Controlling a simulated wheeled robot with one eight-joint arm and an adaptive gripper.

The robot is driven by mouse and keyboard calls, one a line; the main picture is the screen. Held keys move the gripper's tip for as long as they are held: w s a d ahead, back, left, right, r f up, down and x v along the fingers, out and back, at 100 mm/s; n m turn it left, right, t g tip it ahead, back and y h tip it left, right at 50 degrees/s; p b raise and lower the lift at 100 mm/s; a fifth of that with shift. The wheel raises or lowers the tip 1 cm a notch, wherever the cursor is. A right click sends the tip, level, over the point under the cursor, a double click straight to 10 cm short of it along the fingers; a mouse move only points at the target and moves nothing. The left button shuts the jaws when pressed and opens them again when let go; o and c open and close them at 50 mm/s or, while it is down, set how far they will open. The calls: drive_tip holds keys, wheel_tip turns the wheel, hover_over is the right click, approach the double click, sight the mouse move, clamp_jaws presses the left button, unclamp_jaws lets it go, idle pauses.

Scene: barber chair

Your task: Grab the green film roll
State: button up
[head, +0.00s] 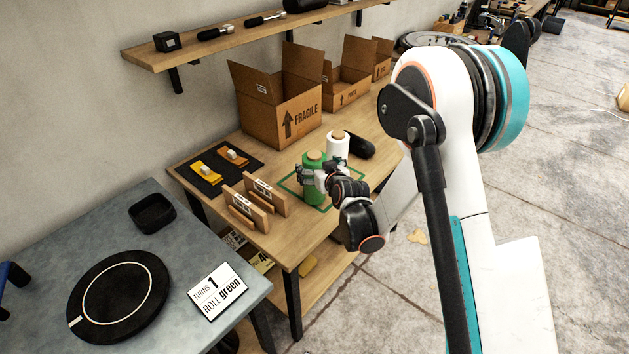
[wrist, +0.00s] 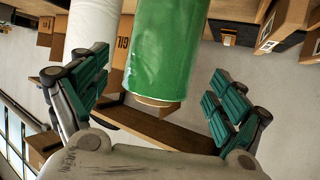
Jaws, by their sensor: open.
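The green film roll (head: 314,188) stands upright on the wooden table, by a green outlined square, in the head view. In the wrist view the green film roll (wrist: 168,45) fills the upper middle, between the two fingers. My gripper (head: 311,176) is at the roll in the head view and partly covers it. In the wrist view my gripper (wrist: 157,105) is open, with a finger on each side and a visible gap to the roll, wider on the right. The white film roll (head: 337,146) stands just behind the green one, and shows at the upper left in the wrist view (wrist: 93,25).
Open cardboard boxes (head: 283,108) stand at the table's back. A black mat (head: 213,166) with yellow tools lies left, and wooden holders (head: 255,203) stand in front. A black object (head: 358,146) lies right of the white roll. A card (head: 217,291) reads "TURNS 1 ROLL green".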

drive_tip(key=b+x, duration=0.1)
drive_tip(key=x, duration=0.2)
drive_tip(key=shift+w+a, duration=0.1)
drive_tip(key=shift+w, duration=0.15)
drive_tip(key=c, duration=2)
drive_tip(key=shift+r, duration=0.1)
